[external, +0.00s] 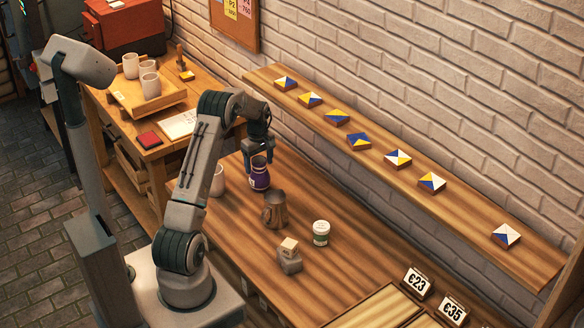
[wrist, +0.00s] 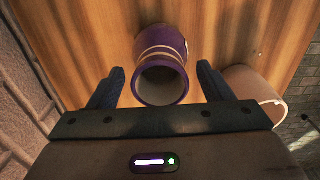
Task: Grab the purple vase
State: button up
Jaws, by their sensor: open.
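The purple vase (external: 260,178) stands on the wooden table, with lighter bands around it. In the wrist view the purple vase (wrist: 162,60) shows its open mouth facing the camera, roughly centred ahead of the fingers. My gripper (external: 258,155) is at the vase's top in the external view. In the wrist view my gripper (wrist: 160,88) is open, with one dark finger on each side of the vase's mouth and gaps between. Nothing is held.
A pale cup (wrist: 255,88) stands close right of the vase in the wrist view; it also shows in the external view (external: 217,181). A shelf with painted tiles (external: 460,215) runs along the brick wall.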

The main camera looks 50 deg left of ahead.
grip_shut()
